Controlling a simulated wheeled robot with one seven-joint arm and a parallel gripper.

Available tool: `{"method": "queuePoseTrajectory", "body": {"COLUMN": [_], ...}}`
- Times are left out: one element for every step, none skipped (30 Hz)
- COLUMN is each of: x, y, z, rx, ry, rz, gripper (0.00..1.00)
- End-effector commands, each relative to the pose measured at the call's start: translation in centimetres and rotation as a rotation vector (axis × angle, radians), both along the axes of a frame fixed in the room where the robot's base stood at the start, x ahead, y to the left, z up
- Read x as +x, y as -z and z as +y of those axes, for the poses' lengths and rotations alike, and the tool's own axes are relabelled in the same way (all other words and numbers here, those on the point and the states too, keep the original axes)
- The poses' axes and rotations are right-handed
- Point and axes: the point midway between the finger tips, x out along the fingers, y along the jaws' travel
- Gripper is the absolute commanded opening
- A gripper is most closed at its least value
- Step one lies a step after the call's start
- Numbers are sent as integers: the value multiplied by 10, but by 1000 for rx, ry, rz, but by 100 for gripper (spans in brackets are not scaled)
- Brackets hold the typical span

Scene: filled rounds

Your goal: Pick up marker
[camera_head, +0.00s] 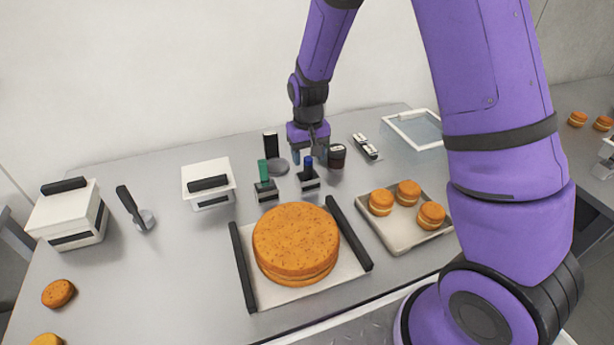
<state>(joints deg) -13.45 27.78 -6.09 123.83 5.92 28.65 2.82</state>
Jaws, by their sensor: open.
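My gripper (309,156) is open and points down, just behind and above the blue one in the picture. The blue one overlaps the gripper in the view, and I cannot tell whether they touch. Nothing is seen held between the fingers.
A dark cup (337,156) and a black upright block (270,144) stand close to my gripper. A large round cake (296,241) lies in front on a board with black handles. A tray (398,236) of small cakes is to the right.

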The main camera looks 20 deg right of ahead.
Motion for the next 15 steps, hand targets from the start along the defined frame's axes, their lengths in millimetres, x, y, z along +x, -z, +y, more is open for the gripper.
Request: {"method": "queuePoseTrajectory", "body": {"x": [0, 0, 1, 1, 2, 3, 4, 5, 6, 6, 6, 6, 6, 6, 6], "y": [2, 4, 8, 11, 15, 21, 25, 29, 34, 38, 42, 46, 48, 50, 52], "z": [0, 0, 0, -1, -1, -1, -1, -2, -2, -2, -2, -2, -2, -2, -2], "rx": [0, 0, 0, 0, 0, -1, -1, -1, -1, -1, -1, 0, 0, 0, 0], "ry": [0, 1, 1, 1, 1, 2, 1, 1, 1, 0, 0, 0, 0, 1, 1], "rz": [0, 1, 2, 3, 4, 3, 4, 4, 3, 3, 3, 3, 2, 1, 1], "gripper": [55, 55, 55, 55, 55, 55, 55, 55, 55, 55, 55, 55, 55, 55, 55]}}
